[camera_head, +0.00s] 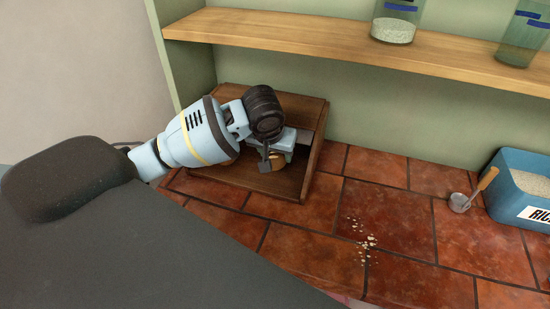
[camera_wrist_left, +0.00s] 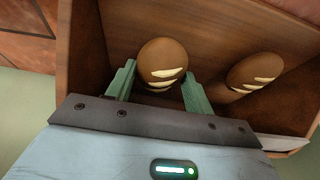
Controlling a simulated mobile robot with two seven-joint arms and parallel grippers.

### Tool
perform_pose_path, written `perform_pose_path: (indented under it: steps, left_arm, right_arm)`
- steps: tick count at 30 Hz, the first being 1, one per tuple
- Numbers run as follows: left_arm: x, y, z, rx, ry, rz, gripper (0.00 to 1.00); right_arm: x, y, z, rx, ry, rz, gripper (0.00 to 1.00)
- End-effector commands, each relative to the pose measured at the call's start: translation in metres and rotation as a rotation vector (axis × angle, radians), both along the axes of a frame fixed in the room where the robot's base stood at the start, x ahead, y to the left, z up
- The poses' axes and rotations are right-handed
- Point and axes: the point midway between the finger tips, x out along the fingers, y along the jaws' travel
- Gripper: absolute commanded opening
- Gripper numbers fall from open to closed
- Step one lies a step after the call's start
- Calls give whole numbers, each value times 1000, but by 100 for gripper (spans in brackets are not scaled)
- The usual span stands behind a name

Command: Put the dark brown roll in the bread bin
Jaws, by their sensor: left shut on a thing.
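The wooden bread bin (camera_head: 303,107) stands open-fronted on the tiled counter against the wall. My left gripper (camera_head: 277,154) reaches into its opening. In the left wrist view, my left gripper (camera_wrist_left: 160,88) is shut on a dark brown roll (camera_wrist_left: 163,60) with pale score marks and holds it inside the bin. In the head view only a small part of a brown roll (camera_head: 277,161) shows by the fingers. A second brown scored roll (camera_wrist_left: 255,72) lies inside the bin to the right in the wrist view, apart from the fingers. My right gripper is out of view.
A wooden shelf (camera_head: 330,42) with glass jars (camera_head: 397,22) runs above the bin. A blue rice tub (camera_head: 518,190) and a metal scoop (camera_head: 461,202) stand at the right. Crumbs (camera_head: 365,240) lie on the otherwise clear tiles in front.

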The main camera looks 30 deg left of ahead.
Motion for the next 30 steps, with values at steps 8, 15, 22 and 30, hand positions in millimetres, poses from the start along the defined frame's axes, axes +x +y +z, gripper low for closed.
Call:
perform_pose_path:
  steps: [8, 15, 22, 30]
  left_arm:
    - [0, 0, -23, 1, 0, 1, 30]
    - [0, 0, -25, 1, 1, 0, 30]
    - [0, 0, -25, 1, 1, 0, 74]
    - [0, 0, -25, 1, 0, 0, 74]
  right_arm:
    - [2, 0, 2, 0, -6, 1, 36]
    - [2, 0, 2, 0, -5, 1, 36]
    - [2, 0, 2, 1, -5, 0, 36]
    - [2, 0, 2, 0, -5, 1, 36]
